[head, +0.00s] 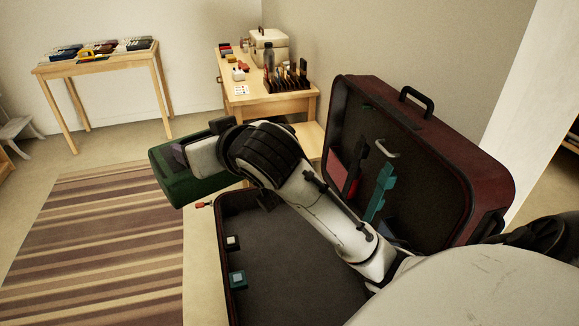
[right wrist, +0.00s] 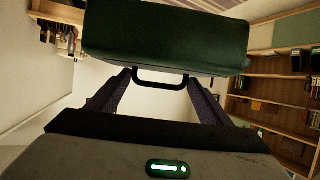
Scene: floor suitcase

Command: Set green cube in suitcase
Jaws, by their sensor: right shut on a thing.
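The green cube (head: 190,188) looks like a large dark green box, held tilted in the air beyond the left rim of the suitcase in the head view. It also fills the top of the right wrist view (right wrist: 165,35), with a black handle (right wrist: 160,84) on its near side. My right gripper (right wrist: 158,78) is shut on the cube at this handle; in the head view my arm partly hides the cube. The suitcase (head: 290,265) lies open on the floor, its dark base mostly bare and its maroon lid (head: 450,150) upright behind. My left gripper is out of view.
Teal and red items show against the lid's inside. A striped rug (head: 95,245) lies at left. A desk (head: 265,100) with tools and a side table (head: 95,62) stand behind.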

